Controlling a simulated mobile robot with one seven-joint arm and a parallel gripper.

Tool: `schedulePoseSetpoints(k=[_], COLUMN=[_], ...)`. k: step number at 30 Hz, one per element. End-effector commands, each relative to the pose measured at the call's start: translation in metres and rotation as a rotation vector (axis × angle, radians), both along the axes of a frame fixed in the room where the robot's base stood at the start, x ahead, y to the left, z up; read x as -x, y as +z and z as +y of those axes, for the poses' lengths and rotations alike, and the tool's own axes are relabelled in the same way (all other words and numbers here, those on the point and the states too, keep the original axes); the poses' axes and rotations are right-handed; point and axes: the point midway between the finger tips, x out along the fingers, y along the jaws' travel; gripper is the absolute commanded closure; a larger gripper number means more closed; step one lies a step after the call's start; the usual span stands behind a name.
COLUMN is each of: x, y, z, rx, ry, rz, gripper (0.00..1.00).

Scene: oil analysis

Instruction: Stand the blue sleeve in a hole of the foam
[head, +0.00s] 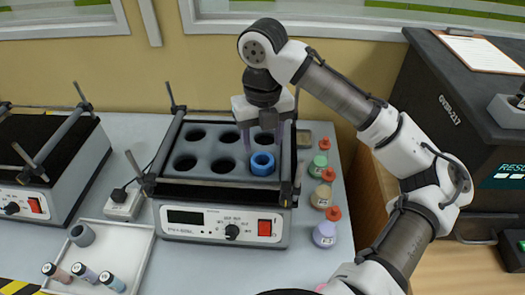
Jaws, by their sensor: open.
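The blue sleeve (262,163) stands upright in the front right hole of the grey foam (205,149). Its ring-shaped top shows at the hole, and its lower part is hidden. The foam sits on the shaker (192,236) and has several round holes; the others in clear view look empty. My gripper (262,138) is open and points down above the back right part of the foam. Its fingers are apart and empty, just behind and above the sleeve. The gripper partly hides the back right hole.
A white tray (138,245) at the front left holds a grey sleeve (82,235) and several small vials (85,273). A second shaker (60,165) stands left. Metal rods rise from the shaker's corners.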

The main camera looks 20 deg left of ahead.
Motion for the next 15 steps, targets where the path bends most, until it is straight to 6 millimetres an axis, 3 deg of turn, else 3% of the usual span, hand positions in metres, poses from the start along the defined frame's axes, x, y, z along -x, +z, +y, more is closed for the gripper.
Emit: schedulePoseSetpoints(k=[6,15], x=[-0.001,0.0], y=[0.041,0.061], z=[0.0,0.0], rx=[0.001,-0.001], ry=[-0.002,0.0], rz=[-0.003,0.001], gripper=[0.47,0.47])
